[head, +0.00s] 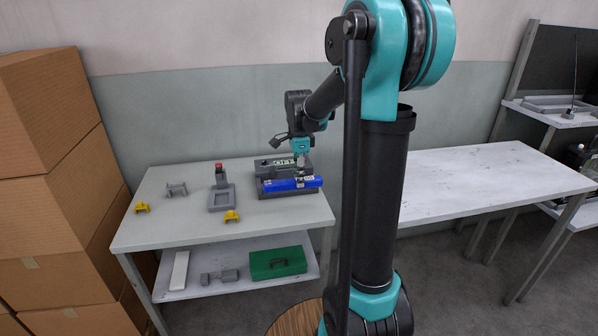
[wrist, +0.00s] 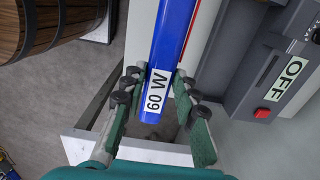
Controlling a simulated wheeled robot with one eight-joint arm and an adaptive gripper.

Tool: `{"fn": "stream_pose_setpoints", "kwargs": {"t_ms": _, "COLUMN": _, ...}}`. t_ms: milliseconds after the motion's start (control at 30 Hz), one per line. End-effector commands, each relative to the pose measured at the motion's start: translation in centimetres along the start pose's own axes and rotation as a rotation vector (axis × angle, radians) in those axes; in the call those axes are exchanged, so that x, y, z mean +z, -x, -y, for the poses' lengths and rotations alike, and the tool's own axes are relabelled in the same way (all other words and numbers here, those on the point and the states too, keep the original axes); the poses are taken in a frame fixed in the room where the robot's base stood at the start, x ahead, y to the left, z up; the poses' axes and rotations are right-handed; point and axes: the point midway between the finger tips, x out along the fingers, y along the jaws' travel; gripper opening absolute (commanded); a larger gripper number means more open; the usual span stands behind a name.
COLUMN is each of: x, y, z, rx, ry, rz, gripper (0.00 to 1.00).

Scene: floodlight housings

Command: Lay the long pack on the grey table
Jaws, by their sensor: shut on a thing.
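The pack lies roughly level, across or just above a dark grey fixture at the right of the pale grey table (head: 180,235). I cannot tell whether it touches the fixture. Part of the table's right side is behind my arm.
A grey unit marked OFF (wrist: 292,75) with a red button sits beside the pack. Grey fixtures (head: 221,198) and yellow pieces (head: 231,216) stand on the table; its front left is clear. A pale table (head: 480,185) at right is bare. Boxes (head: 45,140) stand left.

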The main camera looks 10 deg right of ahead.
Motion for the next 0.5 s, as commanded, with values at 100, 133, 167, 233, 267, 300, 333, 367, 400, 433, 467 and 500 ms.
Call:
{"fn": "stream_pose_setpoints", "kwargs": {"t_ms": 100, "x": 0.0, "y": -1.1, "z": 0.1, "rx": 0.000, "ry": 0.000, "rz": 0.000, "gripper": 0.00}}
{"fn": "stream_pose_setpoints", "kwargs": {"t_ms": 133, "x": 0.0, "y": -1.4, "z": 0.0, "rx": 0.000, "ry": 0.000, "rz": 0.000, "gripper": 0.00}}
{"fn": "stream_pose_setpoints", "kwargs": {"t_ms": 167, "x": 0.0, "y": -1.6, "z": 0.0, "rx": 0.000, "ry": 0.000, "rz": 0.000, "gripper": 0.00}}
{"fn": "stream_pose_setpoints", "kwargs": {"t_ms": 233, "x": 0.0, "y": -2.2, "z": 0.0, "rx": 0.000, "ry": 0.000, "rz": 0.000, "gripper": 0.00}}
{"fn": "stream_pose_setpoints", "kwargs": {"t_ms": 267, "x": 0.0, "y": -2.5, "z": 0.0, "rx": 0.000, "ry": 0.000, "rz": 0.000, "gripper": 0.00}}
{"fn": "stream_pose_setpoints", "kwargs": {"t_ms": 300, "x": 0.0, "y": -2.8, "z": 0.1, "rx": 0.000, "ry": 0.000, "rz": 0.000, "gripper": 0.00}}
{"fn": "stream_pose_setpoints", "kwargs": {"t_ms": 333, "x": 0.0, "y": -3.1, "z": 0.1, "rx": 0.000, "ry": 0.000, "rz": 0.000, "gripper": 0.00}}
{"fn": "stream_pose_setpoints", "kwargs": {"t_ms": 367, "x": 0.0, "y": -3.4, "z": 0.1, "rx": 0.000, "ry": 0.000, "rz": 0.000, "gripper": 0.00}}
{"fn": "stream_pose_setpoints", "kwargs": {"t_ms": 400, "x": 0.0, "y": -3.7, "z": 0.1, "rx": 0.000, "ry": 0.000, "rz": 0.000, "gripper": 0.00}}
{"fn": "stream_pose_setpoints", "kwargs": {"t_ms": 433, "x": 0.0, "y": -4.0, "z": 0.0, "rx": 0.000, "ry": 0.000, "rz": 0.000, "gripper": 0.00}}
{"fn": "stream_pose_setpoints", "kwargs": {"t_ms": 467, "x": 0.0, "y": -4.2, "z": 0.0, "rx": 0.000, "ry": 0.000, "rz": 0.000, "gripper": 0.00}}
{"fn": "stream_pose_setpoints", "kwargs": {"t_ms": 500, "x": 0.0, "y": -4.6, "z": 0.0, "rx": 0.000, "ry": 0.000, "rz": 0.000, "gripper": 0.00}}
